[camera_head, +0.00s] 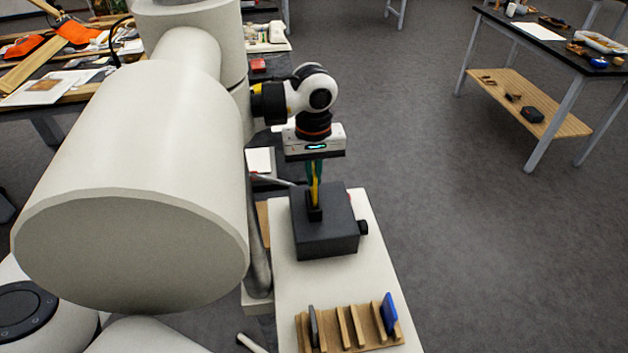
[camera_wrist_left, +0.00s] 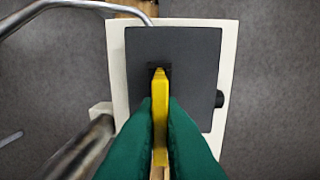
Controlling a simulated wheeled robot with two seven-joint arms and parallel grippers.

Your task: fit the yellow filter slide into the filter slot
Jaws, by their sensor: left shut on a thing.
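The yellow filter slide (camera_head: 315,191) stands upright between the green fingers of my left gripper (camera_head: 314,172), which is shut on it. It also shows in the left wrist view (camera_wrist_left: 160,115), edge-on between the fingers. A dark grey box (camera_head: 338,225) stands below it, with the black filter slot (camera_head: 314,211) on its top. The slide's lower end is at the slot's mouth. I cannot tell how far it is inside. In the left wrist view the slide's far end meets the dark slot (camera_wrist_left: 158,66). My right gripper is not in view.
The box stands on a white surface (camera_head: 299,288) with a black knob (camera_head: 363,227) on its right side. A wooden rack (camera_head: 362,328) in front holds a blue slide (camera_head: 389,314) and a grey slide (camera_head: 313,326). Open floor lies right.

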